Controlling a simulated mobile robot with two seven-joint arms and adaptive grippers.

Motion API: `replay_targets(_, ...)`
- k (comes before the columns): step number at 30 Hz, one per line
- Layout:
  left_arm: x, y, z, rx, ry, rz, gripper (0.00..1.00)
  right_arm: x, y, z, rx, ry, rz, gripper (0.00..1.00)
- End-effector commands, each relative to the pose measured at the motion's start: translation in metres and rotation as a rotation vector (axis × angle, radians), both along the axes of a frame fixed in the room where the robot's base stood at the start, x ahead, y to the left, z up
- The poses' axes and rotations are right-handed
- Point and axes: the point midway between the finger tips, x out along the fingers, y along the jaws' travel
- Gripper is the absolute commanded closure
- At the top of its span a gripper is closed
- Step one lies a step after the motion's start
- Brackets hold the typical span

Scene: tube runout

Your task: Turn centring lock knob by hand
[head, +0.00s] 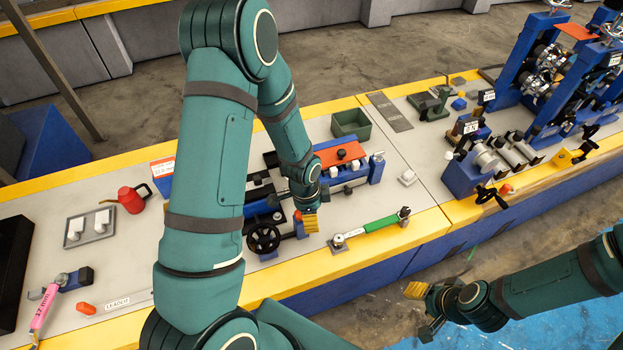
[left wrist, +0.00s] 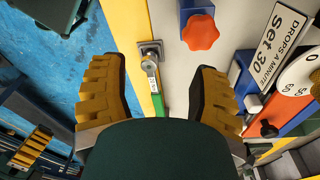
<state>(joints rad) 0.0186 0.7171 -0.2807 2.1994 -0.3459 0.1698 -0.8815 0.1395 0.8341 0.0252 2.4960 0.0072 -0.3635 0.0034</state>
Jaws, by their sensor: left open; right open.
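An orange-red lobed knob (left wrist: 200,32) sits on a blue block in the left wrist view, beyond the right-hand finger. I cannot tell whether it is the centring lock knob. In the head view a small red knob (head: 297,215) shows beside my left gripper (head: 310,221), partly hidden. My left gripper also shows in the left wrist view (left wrist: 158,95), open and empty, its yellow pads apart above the bench edge. It touches no knob that I can see. My right gripper (head: 422,310) is open and empty over the blue floor, off the bench.
A green-handled tool (head: 382,223) lies along the yellow front edge near my left gripper. A black handwheel (head: 263,238) stands left of it. A green bin (head: 351,123), a red can (head: 132,198) and blue roller stands (head: 545,90) are farther off. My left arm hides part of the bench.

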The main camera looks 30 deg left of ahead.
Motion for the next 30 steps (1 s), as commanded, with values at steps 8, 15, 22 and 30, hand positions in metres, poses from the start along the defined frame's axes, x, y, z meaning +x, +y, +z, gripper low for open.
replay_targets(8, 0.016, 0.042, 0.036, 0.101, 0.014, -0.253, 0.38, 0.005, -0.002, 0.019, -0.002, -0.011, -0.011, 0.53)
replay_targets(15, 0.016, 0.043, 0.017, 0.102, 0.016, -0.257, 0.38, 0.005, -0.001, 0.003, -0.003, -0.009, -0.010, 0.53)
replay_targets(22, 0.016, 0.043, -0.008, 0.101, 0.017, -0.256, 0.38, 0.005, -0.001, -0.017, -0.007, -0.008, -0.011, 0.53)
replay_targets(30, 0.016, 0.042, -0.037, 0.101, 0.015, -0.255, 0.38, 0.003, 0.000, -0.037, -0.009, -0.003, -0.007, 0.53)
